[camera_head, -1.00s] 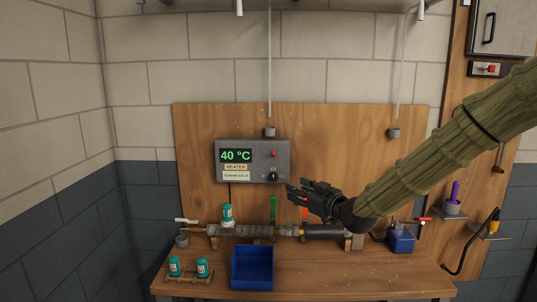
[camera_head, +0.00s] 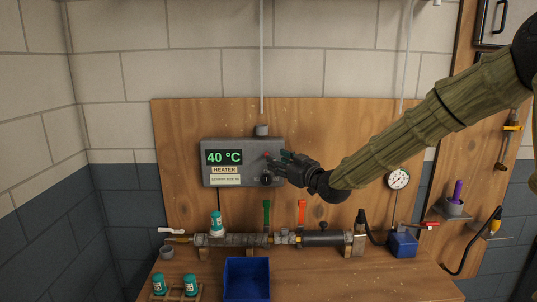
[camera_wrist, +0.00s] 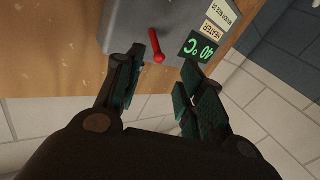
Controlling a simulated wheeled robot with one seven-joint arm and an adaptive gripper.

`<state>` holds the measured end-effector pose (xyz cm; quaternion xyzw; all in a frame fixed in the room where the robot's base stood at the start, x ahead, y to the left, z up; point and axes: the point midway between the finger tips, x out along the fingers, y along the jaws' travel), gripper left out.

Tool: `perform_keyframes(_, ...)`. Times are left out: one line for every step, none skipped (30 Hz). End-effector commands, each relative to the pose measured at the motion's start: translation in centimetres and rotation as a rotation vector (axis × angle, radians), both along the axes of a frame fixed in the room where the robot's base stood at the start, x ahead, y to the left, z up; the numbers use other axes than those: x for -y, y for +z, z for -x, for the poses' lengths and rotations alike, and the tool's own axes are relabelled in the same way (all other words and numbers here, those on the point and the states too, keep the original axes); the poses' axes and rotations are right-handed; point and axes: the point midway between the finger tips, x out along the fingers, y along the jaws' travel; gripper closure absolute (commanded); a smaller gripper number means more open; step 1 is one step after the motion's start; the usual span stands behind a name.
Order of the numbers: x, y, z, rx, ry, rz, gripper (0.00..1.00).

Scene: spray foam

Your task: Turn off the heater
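The heater (camera_head: 207,176) is a grey box on the wooden backboard, with a green "40 °C" display (camera_head: 224,157) and a "HEATER" label. It also shows in the wrist view (camera_wrist: 125,22). A small red lever (camera_wrist: 158,57) sticks out from its front face. A black dial (camera_head: 267,180) sits low on the right of the box. My gripper (camera_head: 279,163) is at the box's right side and hides part of its front. In the wrist view my gripper (camera_wrist: 170,62) is open, with the red lever between its fingertips; I cannot tell whether they touch it.
Below stands a bench with a pipe (camera_head: 240,240), a green-handled valve (camera_head: 266,213) and an orange-handled valve (camera_head: 302,211). A blue bin (camera_head: 247,282), teal bottles (camera_head: 190,285) and a round gauge (camera_head: 398,178) are nearby. The backboard above the pipe is mostly clear.

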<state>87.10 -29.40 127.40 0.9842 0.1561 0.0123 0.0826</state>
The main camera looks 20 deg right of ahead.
Motion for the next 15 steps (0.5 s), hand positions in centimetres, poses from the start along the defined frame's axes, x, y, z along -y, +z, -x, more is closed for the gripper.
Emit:
perform_keyframes(-0.2,0.1,-0.6,-0.001,0.0,0.0,0.61)
perform_keyframes(-0.3,0.1,-1.0,-0.001,0.0,0.0,0.61)
perform_keyframes(-0.3,0.1,-1.4,-0.001,-0.001,0.0,0.61)
perform_keyframes(-0.4,0.1,-1.8,-0.001,-0.002,0.0,0.61)
perform_keyframes(-0.5,0.1,-2.1,-0.001,-0.002,0.0,0.61)
perform_keyframes(-0.6,0.2,-2.6,-0.001,-0.002,0.0,0.61)
perform_keyframes(-0.7,0.2,-2.9,0.0,-0.003,0.0,0.61)
perform_keyframes(-0.8,0.2,-3.3,0.0,-0.003,0.0,0.61)
perform_keyframes(-1.0,0.1,-3.7,0.0,-0.003,0.0,0.61)
perform_keyframes(-1.1,0.1,-4.0,0.0,-0.003,0.0,0.61)
perform_keyframes(-1.1,0.2,-4.3,0.0,-0.003,0.0,0.61)
perform_keyframes(-1.2,0.1,-4.7,0.0,-0.004,0.0,0.61)
perform_keyframes(-1.3,0.1,-4.9,-0.001,-0.003,0.0,0.61)
perform_keyframes(-1.4,0.1,-5.2,0.0,-0.003,0.0,0.61)
perform_keyframes(-1.5,0.1,-5.4,0.0,-0.004,0.0,0.61)
